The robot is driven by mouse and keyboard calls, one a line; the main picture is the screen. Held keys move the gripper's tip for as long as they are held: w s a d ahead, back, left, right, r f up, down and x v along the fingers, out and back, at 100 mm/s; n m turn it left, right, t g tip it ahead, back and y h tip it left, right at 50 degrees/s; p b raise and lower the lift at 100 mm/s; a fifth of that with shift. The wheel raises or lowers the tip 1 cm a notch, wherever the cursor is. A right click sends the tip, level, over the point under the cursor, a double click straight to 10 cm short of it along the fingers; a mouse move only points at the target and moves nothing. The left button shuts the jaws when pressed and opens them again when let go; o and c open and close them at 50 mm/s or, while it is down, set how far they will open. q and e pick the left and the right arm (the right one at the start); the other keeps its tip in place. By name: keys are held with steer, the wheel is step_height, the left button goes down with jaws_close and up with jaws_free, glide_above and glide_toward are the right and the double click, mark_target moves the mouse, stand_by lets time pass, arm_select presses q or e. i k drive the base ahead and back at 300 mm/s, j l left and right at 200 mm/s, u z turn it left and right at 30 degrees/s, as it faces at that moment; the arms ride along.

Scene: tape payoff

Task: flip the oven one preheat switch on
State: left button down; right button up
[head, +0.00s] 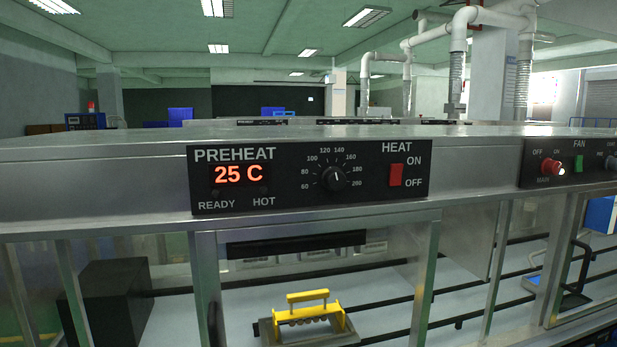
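The preheat panel (311,176) is a black plate on the oven's metal front, in the middle of the head view. Its red display (238,174) reads 25 C, with READY and HOT labels below it. A round black temperature dial (333,179) sits to the right of the display. The red HEAT rocker switch (396,175) is at the panel's right end, with ON beside its top and OFF beside its bottom. I cannot tell clearly which way the rocker is tipped. Neither of my grippers shows in this view.
A second panel (570,164) with a red MAIN knob and a green FAN switch is at the right. Below, behind the metal frame, a yellow-handled fixture (310,309) sits near dark rails. A black box (117,301) stands at the lower left. The space before the preheat panel looks clear.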

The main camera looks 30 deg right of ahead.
mark_target(396, 170)
steer(key=z, duration=1.35)
